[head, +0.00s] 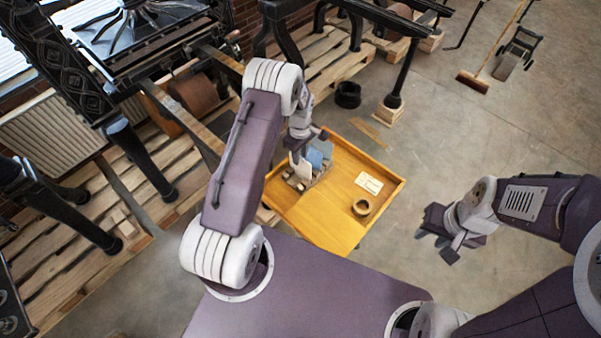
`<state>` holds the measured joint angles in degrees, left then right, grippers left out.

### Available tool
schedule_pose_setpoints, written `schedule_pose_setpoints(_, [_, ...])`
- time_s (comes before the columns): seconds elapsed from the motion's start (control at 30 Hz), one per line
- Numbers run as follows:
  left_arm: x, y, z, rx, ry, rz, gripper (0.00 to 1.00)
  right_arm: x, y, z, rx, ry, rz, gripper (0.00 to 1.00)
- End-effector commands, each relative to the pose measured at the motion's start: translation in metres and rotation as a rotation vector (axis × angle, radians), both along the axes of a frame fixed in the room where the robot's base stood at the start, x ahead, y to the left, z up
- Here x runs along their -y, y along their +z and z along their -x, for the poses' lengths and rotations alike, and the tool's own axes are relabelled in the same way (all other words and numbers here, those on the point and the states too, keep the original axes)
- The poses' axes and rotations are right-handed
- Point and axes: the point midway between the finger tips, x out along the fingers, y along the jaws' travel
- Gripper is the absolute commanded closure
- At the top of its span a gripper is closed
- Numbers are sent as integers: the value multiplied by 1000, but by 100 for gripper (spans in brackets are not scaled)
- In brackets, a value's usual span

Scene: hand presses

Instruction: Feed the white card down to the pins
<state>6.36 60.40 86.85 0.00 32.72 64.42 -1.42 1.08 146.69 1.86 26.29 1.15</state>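A small grey-brown hand press (308,181) stands on the yellow wooden table top, towards its left side. A white card (299,167) stands tilted at the press, next to a light blue piece (318,157). My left gripper (305,146) is directly above the white card, pointing down. Its fingertips are small and partly hidden by my own arm, so I cannot tell whether they grip the card. The pins are too small to make out. My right gripper (438,247) hangs right of the table, away from the press, its fingers apart and empty.
A pale flat card with markings (369,183) and a brown ring-shaped holder (362,207) rest on the right of the table top (320,225). Large black presses (130,50) and pallets (60,240) stand behind and left. Open concrete floor lies right.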

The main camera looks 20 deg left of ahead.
Motion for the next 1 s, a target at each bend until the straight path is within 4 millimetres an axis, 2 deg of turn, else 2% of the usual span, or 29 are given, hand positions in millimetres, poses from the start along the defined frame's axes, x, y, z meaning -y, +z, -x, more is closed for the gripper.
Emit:
schedule_pose_setpoints(0.23, [0,-1,0,0,0,0,71,0,0,0,0,0,0,64])
schedule_pose_setpoints(0.33, [0,-1,0,0,0,0,99,0,0,0,0,0,0,64])
schedule_pose_setpoints(0.37, [0,-1,0,0,0,0,100,0,0,0,0,0,0,64])
schedule_pose_setpoints(0.63, [0,1,0,0,0,0,100,0,1,0,0,0,0,64])
schedule_pose_setpoints(1.0, [0,24,0,-1,0,0,100,0,18,0,0,0,0,64])
